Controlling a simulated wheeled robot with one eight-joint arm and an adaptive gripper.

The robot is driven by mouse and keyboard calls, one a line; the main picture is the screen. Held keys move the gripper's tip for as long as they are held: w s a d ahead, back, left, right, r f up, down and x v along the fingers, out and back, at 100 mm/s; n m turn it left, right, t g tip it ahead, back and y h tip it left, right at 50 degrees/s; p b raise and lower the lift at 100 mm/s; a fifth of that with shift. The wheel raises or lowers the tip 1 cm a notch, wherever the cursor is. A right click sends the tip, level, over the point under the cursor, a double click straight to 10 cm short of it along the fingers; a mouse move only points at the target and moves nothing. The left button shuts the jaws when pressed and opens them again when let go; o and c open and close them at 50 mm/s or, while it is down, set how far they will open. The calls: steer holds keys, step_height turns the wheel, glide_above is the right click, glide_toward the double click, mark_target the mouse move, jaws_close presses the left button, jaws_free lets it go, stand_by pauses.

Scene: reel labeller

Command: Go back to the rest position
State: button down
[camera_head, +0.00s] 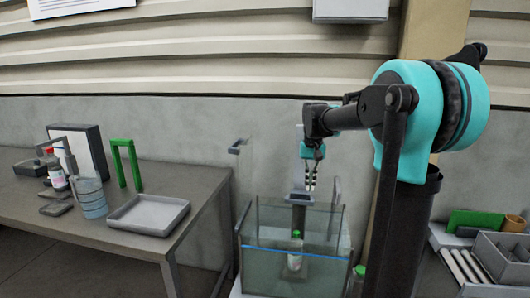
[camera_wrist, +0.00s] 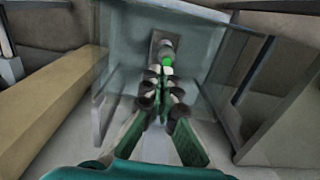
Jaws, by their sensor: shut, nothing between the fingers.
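My gripper (camera_head: 311,186) hangs fingers down above the clear glass tank (camera_head: 270,262), near its back. Its fingers are shut and empty. In the wrist view the dark fingertips of my gripper (camera_wrist: 164,84) meet in the middle of the picture. Below them, inside the tank (camera_wrist: 215,55), a bottle with a green cap (camera_wrist: 166,58) shows partly behind the fingertips. In the head view this bottle (camera_head: 295,262) stands upright in the tank, apart from the gripper.
A grey table (camera_head: 185,185) at left holds a shallow tray (camera_head: 148,213), a green arch (camera_head: 125,163), a clear container (camera_head: 92,198) and a bottle (camera_head: 55,170). Another green-capped bottle (camera_head: 357,277) stands right of the tank. Grey bins (camera_head: 500,257) are at far right.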

steer(key=s+d+f+n+t, duration=0.1)
steer(key=s+f+t, duration=0.1)
steer(key=s+f, duration=0.8)
steer(key=s+d+f+n+t, duration=0.1)
steer(key=s+d+f+t, duration=0.1)
steer(key=s+f, duration=0.8)
steer(key=s, duration=0.4)
steer(key=shift+d, duration=0.1)
stand_by(0.8)
